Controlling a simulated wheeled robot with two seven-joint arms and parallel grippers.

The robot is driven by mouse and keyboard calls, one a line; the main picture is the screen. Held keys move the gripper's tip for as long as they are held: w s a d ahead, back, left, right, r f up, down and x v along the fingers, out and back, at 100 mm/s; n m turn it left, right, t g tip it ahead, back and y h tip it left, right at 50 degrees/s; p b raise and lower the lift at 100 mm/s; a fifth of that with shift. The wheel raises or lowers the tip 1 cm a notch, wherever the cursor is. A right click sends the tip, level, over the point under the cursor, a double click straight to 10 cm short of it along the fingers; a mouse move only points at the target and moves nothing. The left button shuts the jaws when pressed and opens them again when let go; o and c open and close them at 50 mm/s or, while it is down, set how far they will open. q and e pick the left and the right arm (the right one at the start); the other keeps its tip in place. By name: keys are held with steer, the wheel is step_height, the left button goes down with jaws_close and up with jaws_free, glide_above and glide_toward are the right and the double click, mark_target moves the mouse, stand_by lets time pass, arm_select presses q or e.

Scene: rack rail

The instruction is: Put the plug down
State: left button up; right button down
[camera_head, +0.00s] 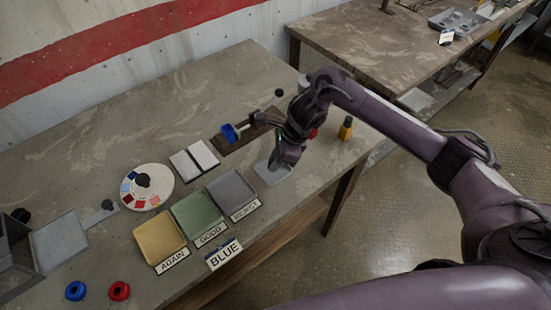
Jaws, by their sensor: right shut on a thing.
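My right gripper (280,164) points down over a light grey square pad (273,174) near the table's right edge. Its jaws are shut on the plug, which is too small and too covered by the fingers to make out. I cannot tell whether the plug touches the pad. My left gripper is not in view.
Yellow (159,238), green (197,216) and grey (232,190) trays stand left of the gripper, labelled AGAIN, GOOD and REJECT. A BLUE sign (223,254) stands in front. A brown rail (249,131) with a blue part (229,133) lies behind. A yellow-black object (346,128) stands right.

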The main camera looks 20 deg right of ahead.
steer(key=c, duration=1.3)
jaws_free()
steer(key=shift+f, duration=0.1)
steer(key=shift+r, duration=0.25)
steer(key=v, duration=1.1)
steer(key=shift+s+d+r, duration=0.1)
steer(key=shift+d+r, duration=0.05)
steer(key=shift+r, duration=0.25)
